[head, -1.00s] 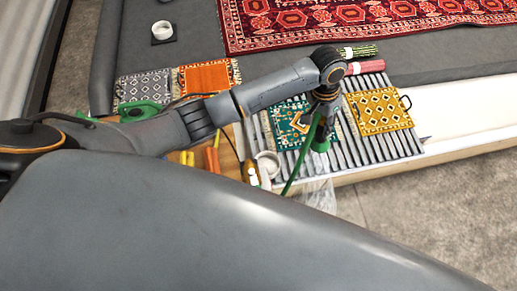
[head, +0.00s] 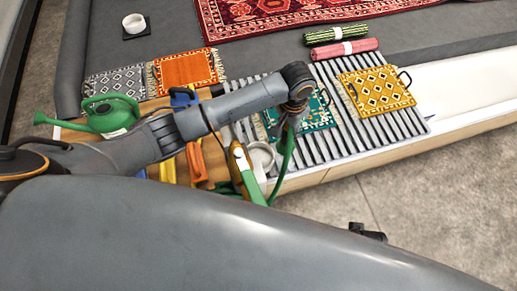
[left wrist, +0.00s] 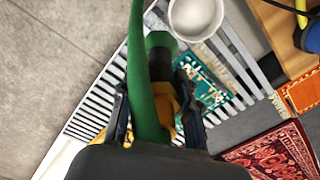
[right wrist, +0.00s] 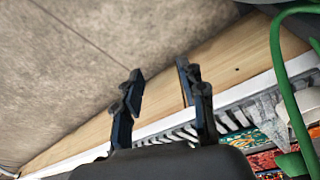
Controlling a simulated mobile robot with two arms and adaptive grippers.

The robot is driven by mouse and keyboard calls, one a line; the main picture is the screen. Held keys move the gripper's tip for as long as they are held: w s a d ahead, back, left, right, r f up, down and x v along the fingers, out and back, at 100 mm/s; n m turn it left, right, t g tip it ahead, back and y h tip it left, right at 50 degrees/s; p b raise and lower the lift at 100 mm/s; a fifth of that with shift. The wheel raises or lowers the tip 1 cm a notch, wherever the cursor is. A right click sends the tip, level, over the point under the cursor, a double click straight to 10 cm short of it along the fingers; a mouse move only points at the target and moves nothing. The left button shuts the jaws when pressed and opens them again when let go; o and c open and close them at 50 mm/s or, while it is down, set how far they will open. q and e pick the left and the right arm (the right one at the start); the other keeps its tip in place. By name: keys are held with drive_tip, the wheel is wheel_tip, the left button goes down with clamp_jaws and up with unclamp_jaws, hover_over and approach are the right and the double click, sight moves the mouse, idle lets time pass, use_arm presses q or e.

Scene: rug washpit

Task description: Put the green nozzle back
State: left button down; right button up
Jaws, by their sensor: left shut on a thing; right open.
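My left gripper (head: 292,105) is over the near left part of the slatted rack (head: 345,140). It is shut on the green nozzle (left wrist: 161,42), which sits between its fingers in the left wrist view. A green hose (left wrist: 147,85) runs beside the nozzle in that view. In the head view, green (head: 285,150) hangs under the gripper, beside a white cup (head: 263,153); the gripper hides much of it. My right gripper (right wrist: 160,80) is open and empty over the wooden edge and floor. A green hose loop (right wrist: 283,75) shows to its right.
A green watering can (head: 108,114) and orange and yellow tools (head: 168,170) are on the wooden board at left. A green-and-white item (head: 243,172) stands near the cup. Teal (head: 318,113) and yellow (head: 375,90) small rugs lie on the rack. Rolled rugs (head: 343,50) lie behind.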

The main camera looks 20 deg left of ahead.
use_arm(q)
drive_tip(key=s+a+f+b, duration=0.2)
drive_tip(key=a+f+b, duration=0.1)
drive_tip(key=a+f, duration=0.5)
drive_tip(key=shift+s+f, duration=0.15)
drive_tip(key=shift+f, duration=1.1)
use_arm(e)
drive_tip(key=w+v, duration=0.2)
drive_tip(key=v, duration=0.9)
drive_tip(key=shift+w+r+t, duration=0.35)
drive_tip(key=shift+w+t, duration=0.05)
drive_tip(key=shift+w, duration=0.1)
use_arm(q)
drive_tip(key=shift+f, duration=0.1)
drive_tip(key=c, duration=1)
unclamp_jaws()
drive_tip(key=shift+a+r+p, duration=0.1)
drive_tip(key=shift+r+p, duration=1.75)
drive_tip(key=shift+r, duration=4.25)
use_arm(e)
wheel_tip(320, 180, down, 13)
drive_tip(key=s, duration=0.1)
drive_tip(key=shift+g, duration=0.4)
